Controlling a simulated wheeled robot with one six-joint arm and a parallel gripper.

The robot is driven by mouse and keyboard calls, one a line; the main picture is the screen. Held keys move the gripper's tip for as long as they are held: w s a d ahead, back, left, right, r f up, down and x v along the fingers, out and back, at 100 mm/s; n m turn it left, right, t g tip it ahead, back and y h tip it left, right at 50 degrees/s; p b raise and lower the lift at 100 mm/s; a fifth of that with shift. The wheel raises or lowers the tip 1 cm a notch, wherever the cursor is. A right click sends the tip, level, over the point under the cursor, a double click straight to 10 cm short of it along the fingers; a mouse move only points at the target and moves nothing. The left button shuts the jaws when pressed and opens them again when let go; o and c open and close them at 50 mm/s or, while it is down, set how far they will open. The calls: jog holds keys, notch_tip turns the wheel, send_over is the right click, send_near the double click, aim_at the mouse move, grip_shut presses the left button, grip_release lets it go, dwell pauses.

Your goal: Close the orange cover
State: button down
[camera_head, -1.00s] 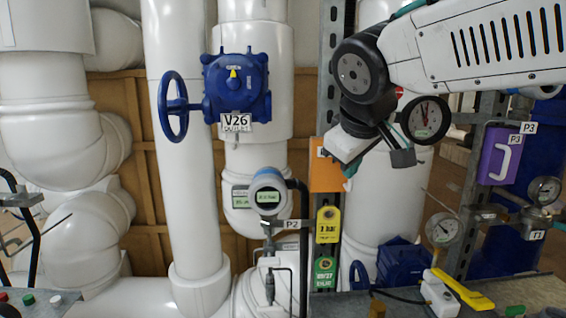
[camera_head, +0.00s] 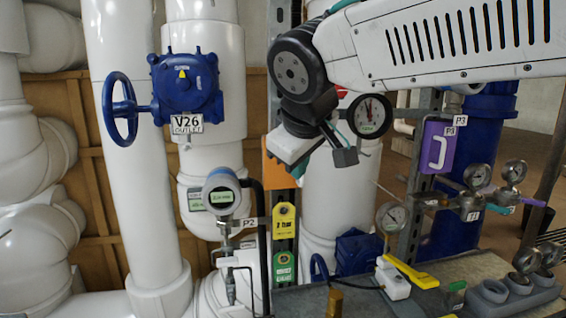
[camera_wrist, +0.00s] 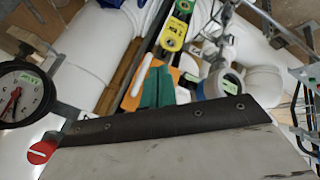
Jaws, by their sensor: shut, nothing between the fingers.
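The orange cover (camera_head: 275,181) is a flat orange panel on the upright post in the middle of the head view, above the yellow tag. My arm's end hides its upper right part, so I cannot tell how far open it stands. Orange also shows in the wrist view (camera_wrist: 189,65) on both sides of my fingers. My gripper (camera_wrist: 158,88) has teal fingertips that are together and empty, in front of the orange. In the head view my gripper (camera_head: 299,169) shows only as a small teal tip beside the cover's right side; contact cannot be told.
A yellow tag (camera_head: 284,222) and a green tag (camera_head: 284,266) hang below the cover. A round gauge (camera_head: 370,116) is close to my wrist. The blue valve V26 (camera_head: 186,84) is at left. A grey bench (camera_head: 330,299) with a yellow-handled valve (camera_head: 411,270) lies lower right.

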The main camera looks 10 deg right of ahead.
jog(key=d+v, duration=0.1)
jog(key=v, duration=0.9)
jog(key=s+d+f+m+g, duration=0.2)
jog(key=s+d+f, duration=0.2)
jog(key=f, duration=0.4)
jog(key=s+d+f+m+g, duration=0.2)
jog(key=s+d+f+m, duration=0.1)
jog(key=s+d+f, duration=0.2)
jog(key=s+d+f+m+g+y, duration=0.1)
jog(key=s+d+f, duration=0.4)
jog(key=f, duration=0.6)
jog(key=shift+s+d+m+g, duration=0.25)
jog(key=shift+s+m+g, duration=0.4)
jog(key=shift+s, duration=0.5)
jog(key=shift+f, duration=0.1)
